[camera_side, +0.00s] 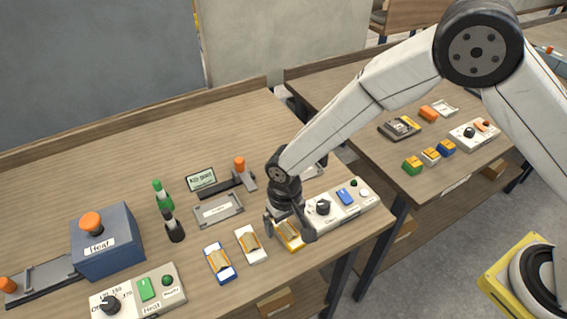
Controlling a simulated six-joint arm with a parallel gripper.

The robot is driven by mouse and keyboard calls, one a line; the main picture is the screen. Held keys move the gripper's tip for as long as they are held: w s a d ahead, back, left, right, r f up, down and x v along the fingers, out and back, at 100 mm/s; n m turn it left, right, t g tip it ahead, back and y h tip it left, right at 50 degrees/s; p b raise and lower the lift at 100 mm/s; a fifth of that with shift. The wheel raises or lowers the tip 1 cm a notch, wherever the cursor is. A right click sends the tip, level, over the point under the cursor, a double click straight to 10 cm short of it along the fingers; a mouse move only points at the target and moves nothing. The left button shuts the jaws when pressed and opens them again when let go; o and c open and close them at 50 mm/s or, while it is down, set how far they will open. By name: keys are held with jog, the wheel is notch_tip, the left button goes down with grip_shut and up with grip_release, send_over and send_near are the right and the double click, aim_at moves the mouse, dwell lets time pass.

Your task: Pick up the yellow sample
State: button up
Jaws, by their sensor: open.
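The yellow sample (290,237) lies on the table near its front right edge. It is a small yellow-edged block with a tan top. My gripper (291,232) points down over it, with one finger on its left side and one on its right. The gripper is open. The fingers and wrist hide part of the sample, and I cannot tell whether the fingers touch it. The white sample (250,245) and the blue sample (219,263) lie in a row to its left.
A control panel (340,205) with a knob and blue switch stands close to the right of my gripper. A metal tray (218,210), green bottle (163,196) and black bottle (173,228) stand behind the samples. A blue Heat box (110,250) is at left.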

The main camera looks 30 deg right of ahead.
jog(key=shift+f, duration=0.85)
grip_shut()
jog(key=shift+r, duration=0.15)
jog(key=shift+r, duration=0.75)
jog(key=s+d+r, duration=0.6)
jog(key=s+r, duration=0.5)
jog(key=s, duration=0.1)
jog(key=shift+s+d, duration=0.15)
jog(key=shift+s, duration=0.1)
